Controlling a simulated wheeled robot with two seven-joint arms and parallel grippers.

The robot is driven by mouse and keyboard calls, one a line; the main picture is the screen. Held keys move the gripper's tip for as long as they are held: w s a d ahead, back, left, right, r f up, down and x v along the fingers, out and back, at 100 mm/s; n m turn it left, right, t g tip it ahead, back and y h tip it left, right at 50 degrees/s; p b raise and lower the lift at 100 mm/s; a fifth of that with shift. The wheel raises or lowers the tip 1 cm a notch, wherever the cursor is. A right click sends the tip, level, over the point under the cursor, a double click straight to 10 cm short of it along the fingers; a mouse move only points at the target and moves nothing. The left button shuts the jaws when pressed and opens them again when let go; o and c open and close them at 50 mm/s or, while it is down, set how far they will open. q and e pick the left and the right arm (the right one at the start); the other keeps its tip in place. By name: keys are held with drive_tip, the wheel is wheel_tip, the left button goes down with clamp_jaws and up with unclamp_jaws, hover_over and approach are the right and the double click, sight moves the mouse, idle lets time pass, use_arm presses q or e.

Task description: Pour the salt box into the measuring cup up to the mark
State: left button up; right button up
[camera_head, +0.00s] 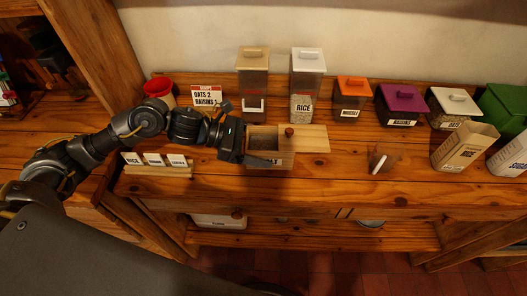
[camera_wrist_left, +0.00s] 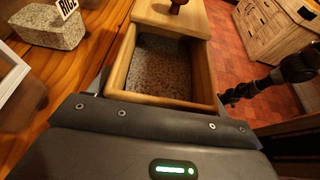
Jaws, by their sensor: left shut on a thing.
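The salt box (camera_head: 287,158) is a pale wooden box with a sliding lid, on the shelf top. Its label is partly hidden by my gripper. The lid, with a dark red knob, is slid to the right, so the left part is open. In the left wrist view the box (camera_wrist_left: 207,75) shows grainy greyish-brown contents. My left gripper (camera_head: 262,159) is shut on the box from its left side. A small clear brownish cup with a white stripe, seemingly the measuring cup (camera_head: 384,160), stands apart to the right.
Lidded canisters, including a rice one (camera_head: 302,108) and a purple-lidded raisins one (camera_head: 399,105), line the back. A card holder (camera_head: 157,172) is at front left, a red cup (camera_head: 158,88) behind. A paper carton (camera_head: 463,147) stands right of the cup. Bare wood separates box and cup.

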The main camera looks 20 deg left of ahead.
sight(270, 148)
use_arm(q)
drive_tip(key=shift+w+d+f, duration=0.15)
drive_tip(key=shift+w+f, duration=0.1)
drive_tip(key=shift+w, duration=0.05)
drive_tip(key=shift+w+d+f+p, duration=0.1)
drive_tip(key=shift+w+f+p, duration=0.1)
drive_tip(key=shift+f+p, duration=0.75)
drive_tip(key=shift+f+b, duration=0.35)
drive_tip(key=shift+f, duration=0.35)
drive_tip(key=shift+f+b, duration=0.25)
drive_tip(key=shift+b, duration=0.2)
drive_tip(key=o, duration=1.5)
